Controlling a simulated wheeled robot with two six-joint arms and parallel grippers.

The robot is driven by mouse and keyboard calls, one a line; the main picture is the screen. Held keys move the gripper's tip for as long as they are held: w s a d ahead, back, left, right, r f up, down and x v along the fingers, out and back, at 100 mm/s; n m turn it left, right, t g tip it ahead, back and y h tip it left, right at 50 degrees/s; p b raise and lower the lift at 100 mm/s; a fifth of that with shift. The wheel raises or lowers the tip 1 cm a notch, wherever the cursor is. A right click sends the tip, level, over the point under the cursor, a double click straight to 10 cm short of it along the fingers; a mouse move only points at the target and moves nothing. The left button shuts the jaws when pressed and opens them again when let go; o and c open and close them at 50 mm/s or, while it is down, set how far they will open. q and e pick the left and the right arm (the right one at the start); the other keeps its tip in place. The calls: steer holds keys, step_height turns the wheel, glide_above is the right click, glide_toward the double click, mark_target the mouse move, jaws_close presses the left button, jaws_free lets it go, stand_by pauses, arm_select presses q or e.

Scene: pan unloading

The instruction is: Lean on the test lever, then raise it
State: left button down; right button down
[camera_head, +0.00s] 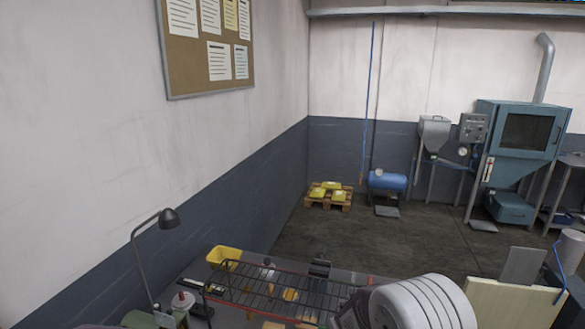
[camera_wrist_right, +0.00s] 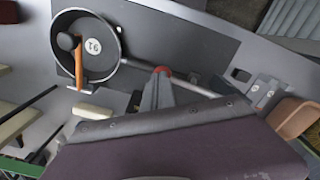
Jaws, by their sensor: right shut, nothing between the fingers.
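A thin metal rod (camera_wrist_right: 195,88) runs from near the pan to the right. I cannot tell which of these parts is the test lever. My right gripper (camera_wrist_right: 163,78) is shut and empty; its tips are at the rod near a red end. I cannot tell whether they touch. My left gripper is not in view.
My white right arm hides the bench's right part. A brown bin (camera_wrist_right: 291,117) is at the wrist view's right.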

steer(key=shift+s, duration=0.1)
step_height(320, 180, up, 2)
steer(key=shift+r+p, duration=0.1)
steer(key=shift+p, duration=1)
step_height(320, 180, up, 2)
steer(key=shift+r+p, duration=0.1)
steer(key=shift+p, duration=0.9)
step_height(320, 180, up, 3)
steer(key=shift+f+p, duration=0.2)
steer(key=shift+p, duration=1.05)
steer(key=shift+f, duration=0.1)
